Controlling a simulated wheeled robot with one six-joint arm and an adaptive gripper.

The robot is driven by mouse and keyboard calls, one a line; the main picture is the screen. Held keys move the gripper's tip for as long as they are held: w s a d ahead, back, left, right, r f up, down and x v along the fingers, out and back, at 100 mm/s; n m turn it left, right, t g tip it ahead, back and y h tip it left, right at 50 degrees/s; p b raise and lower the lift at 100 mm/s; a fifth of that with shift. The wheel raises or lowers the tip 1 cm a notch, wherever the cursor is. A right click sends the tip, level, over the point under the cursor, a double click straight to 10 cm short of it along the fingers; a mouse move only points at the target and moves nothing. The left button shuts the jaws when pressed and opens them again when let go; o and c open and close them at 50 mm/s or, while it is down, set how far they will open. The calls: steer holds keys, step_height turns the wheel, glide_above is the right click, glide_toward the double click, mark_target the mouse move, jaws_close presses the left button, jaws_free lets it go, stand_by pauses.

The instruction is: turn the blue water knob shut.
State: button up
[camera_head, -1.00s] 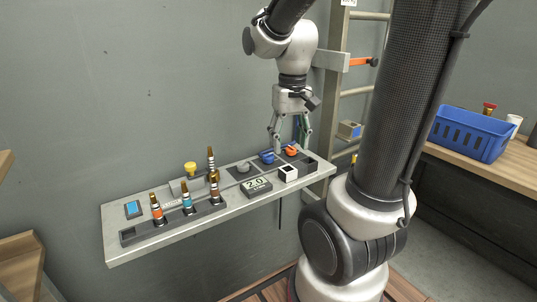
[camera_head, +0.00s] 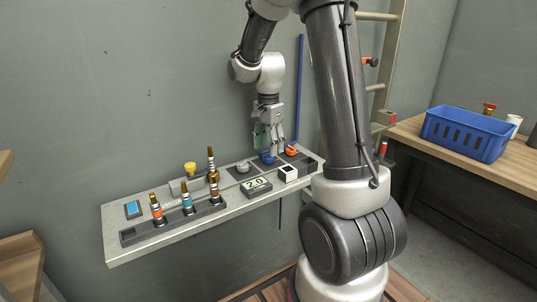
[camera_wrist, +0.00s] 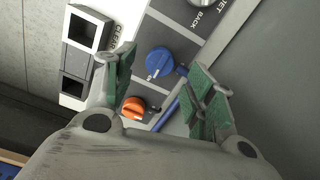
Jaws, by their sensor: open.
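The blue water knob (camera_head: 267,157) sits on the grey wall shelf, toward its right end. In the wrist view the blue knob (camera_wrist: 159,62) is round with a raised grip and lies ahead between the spread fingers, apart from them. An orange knob (camera_wrist: 134,107) is beside it, closer to the camera; in the head view the orange knob (camera_head: 291,150) is just right of the blue one. My gripper (camera_head: 269,150) is open and points down above the knobs. Its green-padded fingers (camera_wrist: 165,78) hold nothing.
A grey knob (camera_head: 243,167) stands left of the blue one. Several nozzles stand in a dark rack (camera_head: 170,229) on the left. A blue crate (camera_head: 466,134) is on the wooden bench.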

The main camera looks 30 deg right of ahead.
mark_target(268, 158)
steer(key=shift+f, duration=1.8)
steer(key=shift+c, duration=0.5)
steer(key=c, duration=1)
steer(key=shift+o, duration=0.2)
